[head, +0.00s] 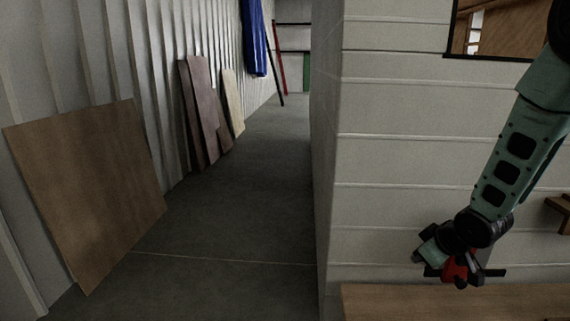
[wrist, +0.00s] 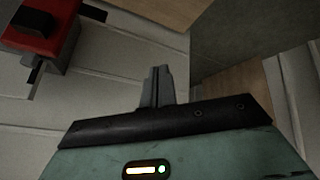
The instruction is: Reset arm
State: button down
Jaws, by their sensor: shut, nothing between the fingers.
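My arm (head: 515,155) reaches down from the upper right in the head view, in front of the white panelled wall. My gripper (head: 418,257) is at its lower end, small and dark, just above the wooden ledge in the picture. In the wrist view my gripper (wrist: 160,72) has its two grey fingers together, with nothing between them. A red and black piece (head: 457,270) shows beside the gripper, and a red and black block is at the upper left of the wrist view (wrist: 45,35). I cannot tell what it is.
The wooden ledge (head: 460,303) runs along the wall (head: 400,160) at lower right. A brown board (head: 90,190) and several smaller panels lean on the left wall. A blue sheet (head: 254,38) hangs farther back. The grey floor aisle (head: 240,200) between is clear.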

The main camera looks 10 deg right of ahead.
jog(key=s+a+r+g, duration=0.1)
jog(key=s+a+r, duration=0.1)
jog(key=a, duration=0.4)
jog(key=s+a+r+g, duration=0.1)
jog(key=s+a+r, duration=0.1)
jog(key=a, duration=0.4)
jog(key=s+a+r+n+g, duration=0.1)
jog(key=s+a+r+g, duration=0.1)
jog(key=s+a, duration=0.5)
jog(key=s+a+r+n+g, duration=0.1)
jog(key=s+a+r+g, duration=0.2)
jog(key=s+a, duration=0.5)
jog(key=s, duration=0.8)
jog(key=shift+r+n, duration=0.3)
jog(key=shift+r, duration=0.1)
